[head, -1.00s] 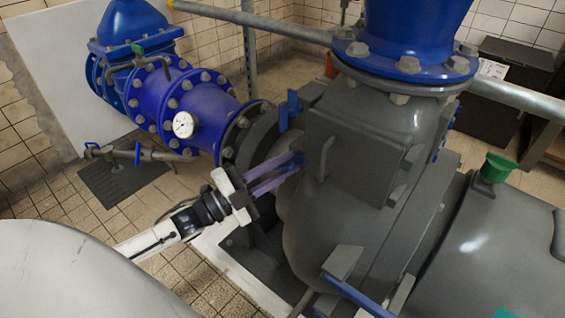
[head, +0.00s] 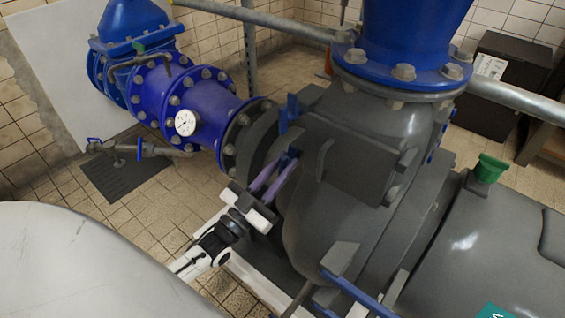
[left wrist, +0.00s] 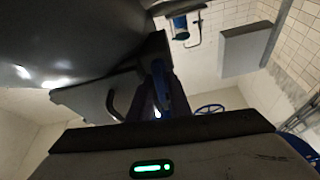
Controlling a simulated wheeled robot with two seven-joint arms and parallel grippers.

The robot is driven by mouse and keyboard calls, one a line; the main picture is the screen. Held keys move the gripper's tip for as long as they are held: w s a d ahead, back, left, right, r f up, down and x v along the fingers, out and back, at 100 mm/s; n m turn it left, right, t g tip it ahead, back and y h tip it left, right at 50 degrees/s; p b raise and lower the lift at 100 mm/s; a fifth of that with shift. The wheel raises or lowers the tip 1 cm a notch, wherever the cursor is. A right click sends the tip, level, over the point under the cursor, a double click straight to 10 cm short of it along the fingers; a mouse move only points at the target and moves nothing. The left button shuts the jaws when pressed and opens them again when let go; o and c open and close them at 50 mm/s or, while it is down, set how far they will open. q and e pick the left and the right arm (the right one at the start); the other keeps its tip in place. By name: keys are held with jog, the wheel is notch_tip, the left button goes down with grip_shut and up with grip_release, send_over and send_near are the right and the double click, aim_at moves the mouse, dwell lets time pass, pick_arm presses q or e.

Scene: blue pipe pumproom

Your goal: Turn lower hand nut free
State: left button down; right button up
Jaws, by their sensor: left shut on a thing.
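The lower hand nut (head: 293,151) is a small blue piece at the left edge of the grey pump cover (head: 350,160), mostly hidden by my fingers. My left gripper (head: 286,160) is shut on it, its purple-tinted fingers reaching up from below left. In the left wrist view the fingers (left wrist: 147,105) run up to the dark cover, and the blue of the nut (left wrist: 158,75) shows beside them. A second blue hand nut (head: 291,108) stands above the lower one, apart from my gripper. My right gripper is not in view.
The grey pump body (head: 330,220) lies close to the right of my left gripper. A blue flanged pipe (head: 205,112) with a white gauge (head: 186,122) is behind left. A large pale rounded surface (head: 80,265) fills the lower left. Tiled floor (head: 150,210) is clear between.

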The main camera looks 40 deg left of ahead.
pick_arm(q)
jog(key=shift+n+y, duration=0.4)
jog(key=shift+n, duration=0.4)
jog(key=shift+n+y, duration=0.4)
jog(key=shift+n, duration=0.1)
jog(key=shift+p, duration=0.3)
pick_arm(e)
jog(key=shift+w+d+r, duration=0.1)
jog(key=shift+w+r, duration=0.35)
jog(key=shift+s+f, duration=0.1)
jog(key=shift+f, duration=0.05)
pick_arm(q)
jog(key=c, duration=1.8)
grip_release()
jog(key=shift+c, duration=0.2)
